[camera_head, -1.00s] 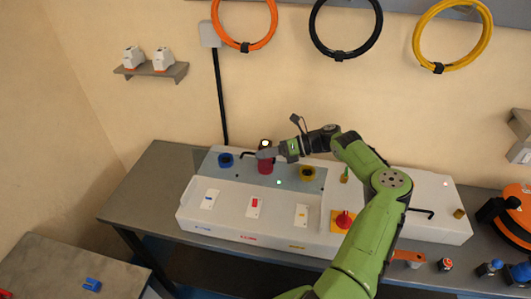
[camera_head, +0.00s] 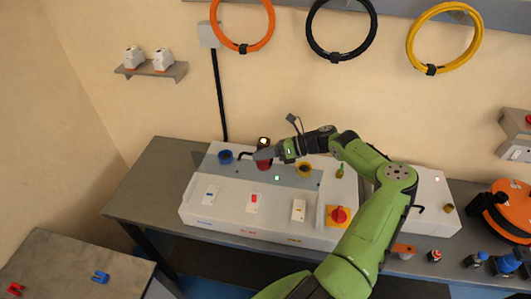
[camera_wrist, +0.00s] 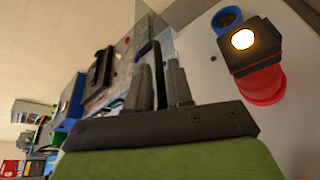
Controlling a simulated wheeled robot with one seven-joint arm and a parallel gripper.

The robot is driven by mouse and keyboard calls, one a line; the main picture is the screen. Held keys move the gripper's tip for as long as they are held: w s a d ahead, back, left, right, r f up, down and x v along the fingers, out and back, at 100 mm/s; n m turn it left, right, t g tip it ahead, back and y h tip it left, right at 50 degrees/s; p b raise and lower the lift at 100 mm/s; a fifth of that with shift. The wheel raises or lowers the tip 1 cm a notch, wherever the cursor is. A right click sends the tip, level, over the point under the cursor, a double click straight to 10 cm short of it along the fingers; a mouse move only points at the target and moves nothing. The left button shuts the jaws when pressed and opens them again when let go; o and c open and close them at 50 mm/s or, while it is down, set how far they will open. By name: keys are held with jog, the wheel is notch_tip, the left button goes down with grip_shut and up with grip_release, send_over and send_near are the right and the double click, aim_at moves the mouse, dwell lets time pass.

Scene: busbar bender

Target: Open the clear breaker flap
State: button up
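The clear breaker flap (camera_head: 312,181) is a see-through, grey-tinted sheet over the back left of the white machine. One clear edge shows in the wrist view (camera_wrist: 172,36). The flap's exact angle is unclear.
A blue ring (camera_head: 225,157) and a yellow ring (camera_head: 304,169) stand beside the red part. A lit lamp (camera_wrist: 243,39) is close to the gripper. A red knob on a yellow plate (camera_head: 339,214) is at the machine's front. The table (camera_head: 150,185) is bare at left.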

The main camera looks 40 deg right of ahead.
jog(key=b+v, duration=0.1)
jog(key=v, duration=1.4)
jog(key=shift+s+d+r, duration=0.15)
jog(key=shift+d, duration=0.2)
